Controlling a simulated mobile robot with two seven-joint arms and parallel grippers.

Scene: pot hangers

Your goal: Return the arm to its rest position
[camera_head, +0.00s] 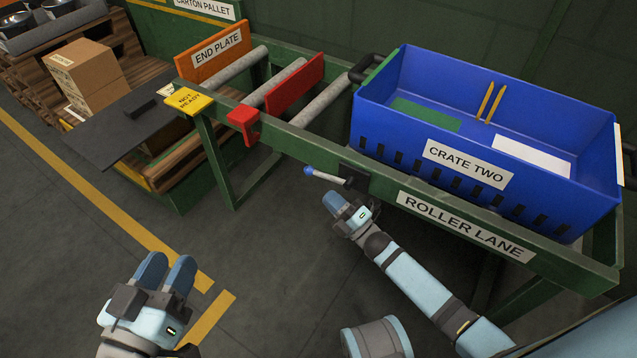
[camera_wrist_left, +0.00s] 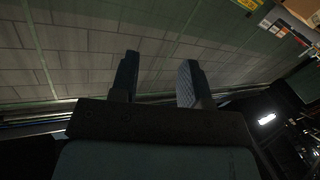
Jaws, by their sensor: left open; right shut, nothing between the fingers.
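My left gripper (camera_head: 168,264) is at the lower left of the head view, over bare floor, with nothing in it. In the left wrist view its two fingers (camera_wrist_left: 159,62) stand apart with a gap between them. My right gripper (camera_head: 334,200) is near the middle of the head view, in front of the roller lane (camera_head: 466,228). Its fingers are together and hold nothing. A blue-tipped lever (camera_head: 326,177) on the lane's front rail shows just above the right gripper's fingers; they look apart from it, though the depth between them is hard to tell.
The blue crate two (camera_head: 467,164) sits on the lane at the right, holding two sticks, a green sheet and a white sheet. A red stop (camera_head: 294,84) and an orange end plate (camera_head: 213,51) stand to its left. Cartons (camera_head: 84,65) rest on a pallet at upper left.

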